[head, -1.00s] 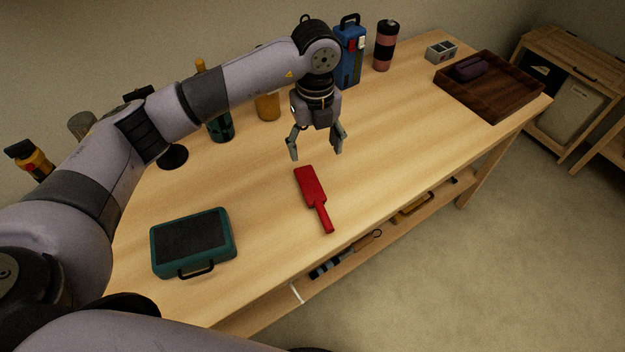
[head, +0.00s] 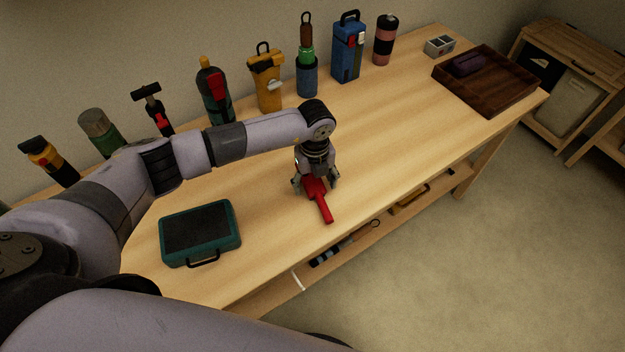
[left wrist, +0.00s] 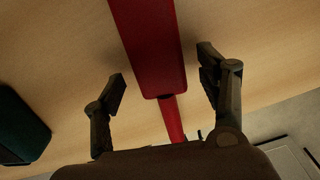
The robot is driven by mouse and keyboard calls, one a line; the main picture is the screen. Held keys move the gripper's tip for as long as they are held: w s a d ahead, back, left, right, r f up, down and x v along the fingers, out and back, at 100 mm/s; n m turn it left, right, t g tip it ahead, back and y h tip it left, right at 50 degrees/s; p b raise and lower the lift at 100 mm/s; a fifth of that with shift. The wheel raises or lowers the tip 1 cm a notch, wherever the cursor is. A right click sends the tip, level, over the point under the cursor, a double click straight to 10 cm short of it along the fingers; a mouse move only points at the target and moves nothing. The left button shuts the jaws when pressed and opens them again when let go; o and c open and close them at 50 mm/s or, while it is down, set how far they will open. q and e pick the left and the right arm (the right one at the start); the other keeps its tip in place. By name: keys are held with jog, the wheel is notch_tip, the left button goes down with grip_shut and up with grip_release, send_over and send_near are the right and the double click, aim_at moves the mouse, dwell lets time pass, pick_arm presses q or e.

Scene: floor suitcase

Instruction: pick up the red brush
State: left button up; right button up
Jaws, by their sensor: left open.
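The red brush (head: 322,205) lies on the wooden table near its front edge, its handle pointing toward that edge. My left gripper (head: 316,188) is open and low over the brush's wide part, which it partly hides in the head view. In the left wrist view the brush (left wrist: 152,45) runs between the two spread fingers of my left gripper (left wrist: 165,85), with a gap on each side. The brush is not gripped. My right gripper is not seen.
A teal case (head: 200,234) lies left of the brush. Several tools and bottles, including a blue case (head: 346,55), line the back of the wooden table (head: 400,120). A dark wooden tray (head: 490,95) sits at the far right. The table's middle is clear.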

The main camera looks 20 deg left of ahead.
aim_at(314, 185)
pick_arm(q)
jog(key=shift+f, duration=0.4)
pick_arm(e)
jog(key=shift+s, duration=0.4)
pick_arm(q)
jog(key=shift+c, duration=0.2)
jog(key=c, duration=1.4)
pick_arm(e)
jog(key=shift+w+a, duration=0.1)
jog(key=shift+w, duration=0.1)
pick_arm(q)
jog(key=shift+r, duration=0.15)
notch_tip(314, 185, up, 20)
jog(key=b, duration=0.3)
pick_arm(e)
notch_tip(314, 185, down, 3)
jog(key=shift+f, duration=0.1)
pick_arm(q)
jog(key=o, duration=0.8)
jog(key=c, duration=0.5)
